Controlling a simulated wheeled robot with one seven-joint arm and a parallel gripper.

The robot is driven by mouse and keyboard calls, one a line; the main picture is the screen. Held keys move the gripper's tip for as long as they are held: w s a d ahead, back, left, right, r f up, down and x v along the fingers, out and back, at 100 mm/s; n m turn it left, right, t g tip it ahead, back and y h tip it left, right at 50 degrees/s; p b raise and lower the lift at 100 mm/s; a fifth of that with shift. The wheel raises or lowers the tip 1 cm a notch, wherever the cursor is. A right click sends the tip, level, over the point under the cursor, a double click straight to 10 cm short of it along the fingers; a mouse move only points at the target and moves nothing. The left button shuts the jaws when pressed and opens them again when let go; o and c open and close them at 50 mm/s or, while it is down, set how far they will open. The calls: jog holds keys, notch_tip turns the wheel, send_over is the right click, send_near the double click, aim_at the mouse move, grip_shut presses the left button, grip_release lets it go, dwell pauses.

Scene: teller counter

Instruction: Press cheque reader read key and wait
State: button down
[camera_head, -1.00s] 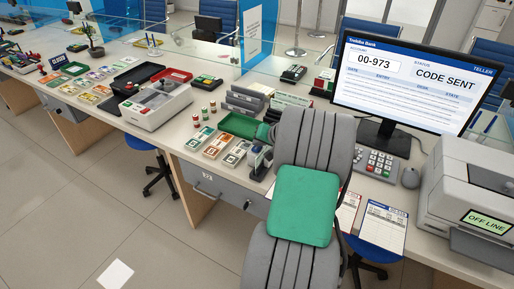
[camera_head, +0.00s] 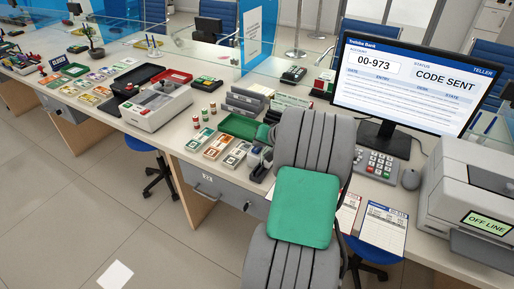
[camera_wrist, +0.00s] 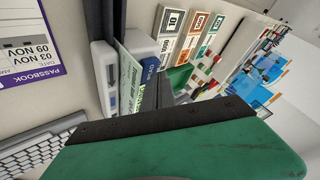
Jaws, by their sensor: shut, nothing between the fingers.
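The cheque reader appears to be the grey and white device with a blue label (camera_wrist: 140,44) in the wrist view, with a greenish printed slip (camera_wrist: 130,78) standing in it. In the head view a small dark and grey device (camera_head: 258,163), probably the same reader, stands just left of my arm and is partly hidden. My gripper (camera_wrist: 158,80) shows as dark fingers, shut and empty, over the reader and slip in the wrist view. I cannot tell whether the fingertips touch it. The read key is not visible.
The monitor (camera_head: 412,82) reads CODE SENT. The printer (camera_head: 470,190) at right reads OFF LINE. A keypad (camera_head: 376,164) stands below the monitor. Left of my arm are a green tray (camera_head: 238,126) and several banknote stacks (camera_head: 217,146). A passbook (camera_wrist: 27,43) and keyboard (camera_wrist: 38,150) show in the wrist view.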

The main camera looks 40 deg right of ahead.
aim_at(259, 150)
jog(key=shift+r, duration=0.5)
jog(key=shift+r+p, duration=1.7)
jog(key=shift+r, duration=0.85)
